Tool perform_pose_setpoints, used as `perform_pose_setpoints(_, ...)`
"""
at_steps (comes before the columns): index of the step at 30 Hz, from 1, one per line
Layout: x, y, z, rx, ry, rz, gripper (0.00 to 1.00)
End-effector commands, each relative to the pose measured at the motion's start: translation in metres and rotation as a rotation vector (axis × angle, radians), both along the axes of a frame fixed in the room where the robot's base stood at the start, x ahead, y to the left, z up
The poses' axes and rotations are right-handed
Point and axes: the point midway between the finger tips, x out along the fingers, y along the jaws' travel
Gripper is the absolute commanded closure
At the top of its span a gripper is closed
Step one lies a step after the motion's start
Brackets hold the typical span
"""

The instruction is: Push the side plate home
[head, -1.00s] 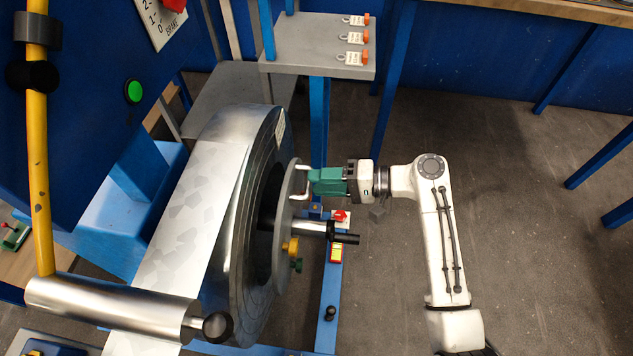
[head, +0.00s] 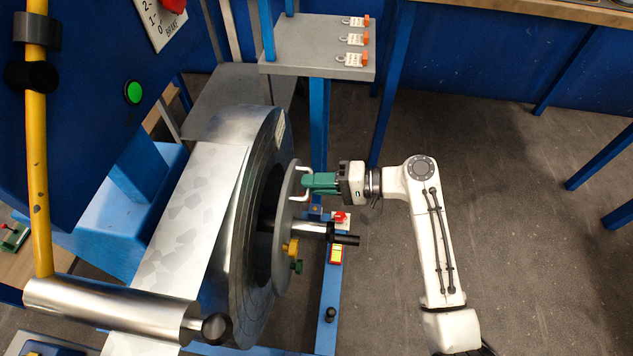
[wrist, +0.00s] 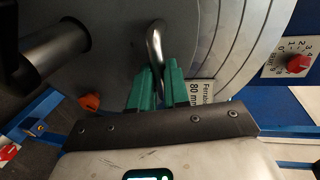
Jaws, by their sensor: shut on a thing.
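The side plate (head: 285,235) is a grey round disc on the shaft (head: 310,228), at the right of the steel strip coil (head: 232,270). A dark gap shows between plate and coil. The plate has a pale U-shaped handle (head: 305,170) near its upper part. My gripper (head: 306,181) has green fingers and is shut on this handle from the right. In the wrist view, the metal handle (wrist: 155,45) runs down between the green fingers (wrist: 155,85), with the plate (wrist: 105,75) behind. The fingers hide the handle's lower part there.
A black crank-like grip (head: 346,240) sticks out right of the shaft, below my gripper. A blue post (head: 319,130) and a grey shelf with tags (head: 310,60) stand behind. The floor at right is clear.

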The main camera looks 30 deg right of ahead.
Motion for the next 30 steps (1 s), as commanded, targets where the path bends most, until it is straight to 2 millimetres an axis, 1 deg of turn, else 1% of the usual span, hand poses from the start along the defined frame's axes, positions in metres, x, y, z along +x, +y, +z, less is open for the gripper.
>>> perform_pose_setpoints(11,0.0,0.0,-0.001,0.0,0.001,0.0,1.0)
perform_pose_setpoints(13,0.002,0.004,0.0,0.0,0.002,0.002,1.0)
perform_pose_setpoints(18,0.019,0.026,0.0,0.0,0.003,0.003,1.0)
perform_pose_setpoints(21,0.025,0.034,0.0,0.0,0.002,0.001,1.0)
perform_pose_setpoints(30,0.027,0.038,0.0,0.002,-0.001,0.002,1.0)
